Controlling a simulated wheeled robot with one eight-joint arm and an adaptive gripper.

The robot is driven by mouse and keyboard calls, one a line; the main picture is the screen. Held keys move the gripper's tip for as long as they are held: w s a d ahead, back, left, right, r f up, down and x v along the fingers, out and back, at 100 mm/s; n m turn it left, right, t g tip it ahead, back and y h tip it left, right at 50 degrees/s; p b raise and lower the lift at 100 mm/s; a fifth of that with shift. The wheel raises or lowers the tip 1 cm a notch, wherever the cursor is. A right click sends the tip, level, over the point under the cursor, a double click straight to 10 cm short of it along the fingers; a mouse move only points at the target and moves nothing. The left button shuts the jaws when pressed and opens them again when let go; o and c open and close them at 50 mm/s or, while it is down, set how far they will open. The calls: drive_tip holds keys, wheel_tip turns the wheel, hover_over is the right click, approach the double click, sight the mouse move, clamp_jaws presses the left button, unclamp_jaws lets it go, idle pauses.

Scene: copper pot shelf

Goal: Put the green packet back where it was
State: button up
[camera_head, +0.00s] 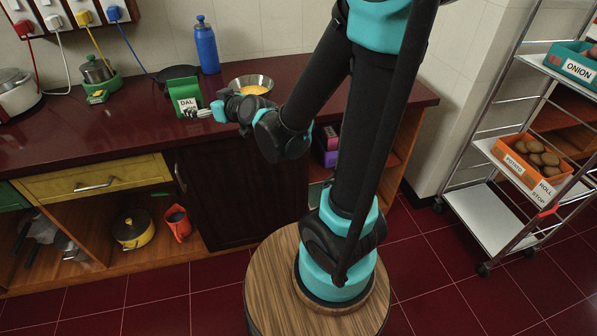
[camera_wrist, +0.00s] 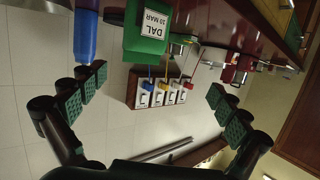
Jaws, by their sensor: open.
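The green packet (camera_head: 184,88) with a white DAL label stands upright on the dark red counter, near the wall. It also shows in the wrist view (camera_wrist: 146,46), upside down, at the top of the picture and above the space between the fingers. My gripper (camera_head: 204,113) is at the packet's lower right front in the head view, low over the counter. In the wrist view my gripper (camera_wrist: 155,100) has its fingers spread wide with nothing between them. I cannot tell whether a finger touches the packet.
A steel bowl (camera_head: 251,84) with yellow contents is right of the packet, and a blue bottle (camera_head: 207,46) stands behind. A dark pan (camera_head: 172,72) is behind left; a small pot (camera_head: 97,70) is farther left. A wire rack (camera_head: 463,108) with crates stands at right. The counter front-left is clear.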

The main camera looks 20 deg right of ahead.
drive_tip(key=s+d+f+m+g+h, duration=0.3)
drive_tip(key=s+d+f, duration=0.4)
drive_tip(key=s+d, duration=0.3)
drive_tip(key=s+d+f+m+g+h, duration=0.3)
drive_tip(key=s+d+f+g+h, duration=0.1)
drive_tip(key=s+d+f, duration=0.4)
drive_tip(key=s+d+g, duration=0.1)
drive_tip(key=s+d, duration=0.1)
drive_tip(key=d, duration=0.2)
drive_tip(key=shift+f+g+h, duration=0.3)
drive_tip(key=shift+h, duration=0.1)
